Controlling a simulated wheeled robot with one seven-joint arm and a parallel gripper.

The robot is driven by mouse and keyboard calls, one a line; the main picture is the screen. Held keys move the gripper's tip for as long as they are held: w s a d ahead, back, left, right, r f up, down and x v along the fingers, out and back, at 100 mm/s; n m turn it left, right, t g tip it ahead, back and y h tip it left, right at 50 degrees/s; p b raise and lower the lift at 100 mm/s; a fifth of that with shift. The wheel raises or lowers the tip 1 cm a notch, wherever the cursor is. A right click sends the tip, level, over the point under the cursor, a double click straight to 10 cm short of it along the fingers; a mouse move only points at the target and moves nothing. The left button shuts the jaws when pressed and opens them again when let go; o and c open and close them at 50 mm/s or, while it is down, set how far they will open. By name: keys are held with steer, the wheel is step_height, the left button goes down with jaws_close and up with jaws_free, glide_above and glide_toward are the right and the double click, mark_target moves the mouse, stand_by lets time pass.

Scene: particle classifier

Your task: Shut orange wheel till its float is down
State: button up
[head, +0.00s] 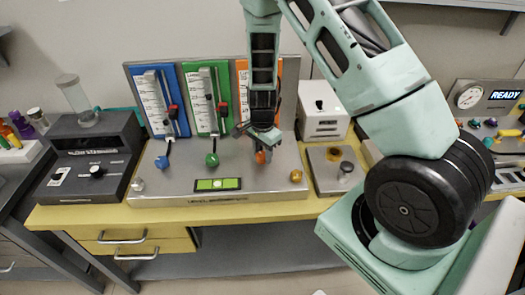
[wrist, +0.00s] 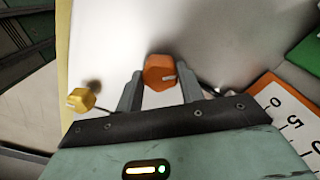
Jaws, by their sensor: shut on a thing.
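The orange wheel (wrist: 158,70) sits between the two fingers of my gripper (wrist: 160,78) in the wrist view, with a pale mark on its face. In the head view my gripper (head: 261,136) reaches down to the orange wheel (head: 260,157) on the grey level console (head: 230,185). The gripper is shut on the wheel. The orange scale panel (head: 242,66) is mostly behind my arm, so its float is hidden. Only the low end of that orange panel (wrist: 285,110) shows in the wrist view.
Blue (head: 154,155) and green (head: 212,159) wheels stand to the left, below blue and green panels with red-marked floats. A yellow knob (head: 296,175) is to the right, and a green level display (head: 218,184) is in front. A white box (head: 322,118) stands behind right.

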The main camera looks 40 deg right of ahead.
mark_target(262, 154)
steer(key=m+p, duration=0.1)
steer(key=m, duration=0.2)
steer(key=shift+r+m, duration=0.1)
steer(key=shift+m, duration=0.3)
steer(key=shift+m+p, duration=0.8)
steer(key=shift+m, duration=1)
steer(key=o, duration=1)
step_height(262, 154, up, 17)
steer(key=shift+r, duration=0.1)
